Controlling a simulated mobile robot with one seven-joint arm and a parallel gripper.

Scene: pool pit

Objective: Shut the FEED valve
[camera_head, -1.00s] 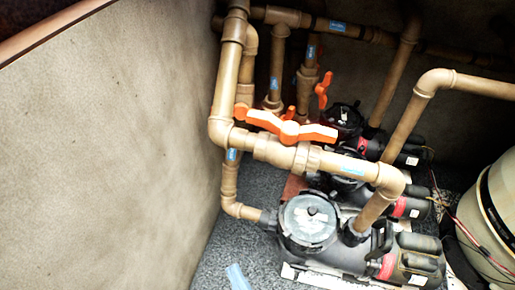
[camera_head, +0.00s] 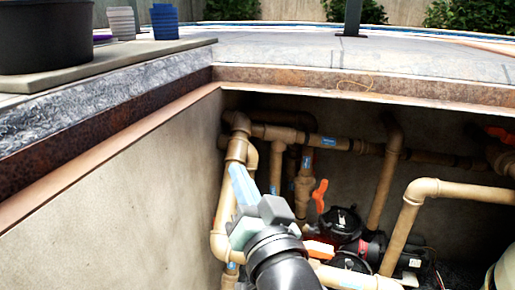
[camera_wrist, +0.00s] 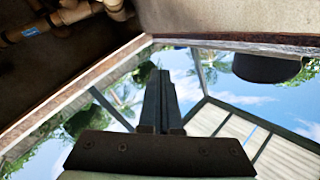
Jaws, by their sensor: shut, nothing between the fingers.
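My gripper (camera_head: 237,172) reaches up into the pit from the bottom in the head view. Its pale blue fingers are together and empty, in front of the tan pipes (camera_head: 220,228) at left. In the wrist view my gripper (camera_wrist: 158,74) shows as two dark fingers side by side. An orange valve handle (camera_head: 320,249) lies just right of my wrist, partly hidden by it. A smaller orange handle (camera_head: 320,195) stands upright on a pipe behind. The blue pipe labels are too small to read, so I cannot tell which valve is FEED.
The pit wall (camera_head: 110,215) rises at left, under a rusty rim (camera_head: 380,82). A black pump (camera_head: 342,222) sits low among the pipes. A dark pot (camera_head: 45,35) stands on the ledge. The wrist view shows pipes (camera_wrist: 40,28) at upper left and much sky.

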